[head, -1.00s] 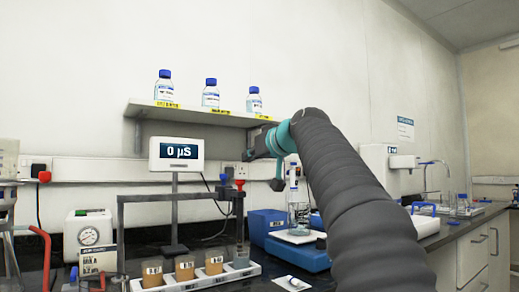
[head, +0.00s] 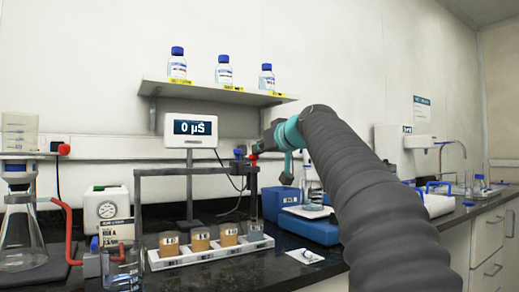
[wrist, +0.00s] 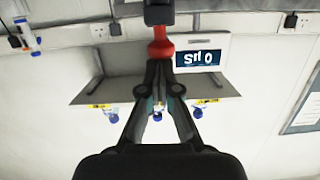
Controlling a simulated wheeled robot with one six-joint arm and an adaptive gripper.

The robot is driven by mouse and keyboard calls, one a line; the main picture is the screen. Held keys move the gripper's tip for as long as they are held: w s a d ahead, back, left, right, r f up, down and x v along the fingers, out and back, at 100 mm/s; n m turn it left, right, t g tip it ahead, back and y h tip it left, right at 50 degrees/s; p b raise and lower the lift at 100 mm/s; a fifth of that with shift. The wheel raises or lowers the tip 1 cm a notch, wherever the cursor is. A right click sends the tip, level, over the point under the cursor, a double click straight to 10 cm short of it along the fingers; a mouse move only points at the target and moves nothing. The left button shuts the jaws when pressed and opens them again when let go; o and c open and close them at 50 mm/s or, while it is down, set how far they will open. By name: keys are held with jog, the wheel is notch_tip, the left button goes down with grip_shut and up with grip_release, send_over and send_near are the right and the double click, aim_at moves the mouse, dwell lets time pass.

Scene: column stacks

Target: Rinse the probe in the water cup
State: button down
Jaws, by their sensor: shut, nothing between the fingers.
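The probe (head: 253,195) is a dark upright rod hanging from the right end of a dark stand arm. Its lower end is at the water cup (head: 255,232), a small cup of grey-blue liquid at the right end of a white rack. I cannot tell how deep the tip sits. A red knob (head: 253,158) is at the arm's right end, and it also shows in the wrist view (wrist: 161,47). My gripper (wrist: 160,62) is shut and empty, its fingertips close to the red knob; contact is unclear. In the head view, my arm partly hides my fingers.
Several orange-filled cups (head: 200,240) share the white rack (head: 215,258) with the water cup. The meter (head: 191,130) reads 0 µS behind. A blue device (head: 308,228) stands right of the rack. A flask (head: 22,235) and glass beaker (head: 122,265) are at left.

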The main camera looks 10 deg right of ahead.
jog(key=shift+f+b, duration=1.05)
jog(key=shift+f, duration=0.6)
notch_tip(320, 180, up, 5)
jog(key=p, duration=0.4)
jog(key=b+v, duration=0.2)
jog(key=v, duration=0.8)
jog(key=s+a+f+m+g+h, duration=0.1)
jog(key=s+f+g, duration=0.2)
jog(key=s+f, duration=0.6)
jog(key=s+a+f+m+g+h, duration=0.1)
jog(key=s+f, duration=0.9)
jog(key=f, duration=1.5)
jog(key=s+a+f+m+g+h, duration=0.1)
jog(key=s+f+g, duration=0.4)
jog(key=s+f, duration=0.5)
notch_tip(320, 180, down, 7)
jog(key=shift+s+a+f+h, duration=0.25)
jog(key=shift+a+h, duration=0.15)
jog(key=shift+h, duration=0.5)
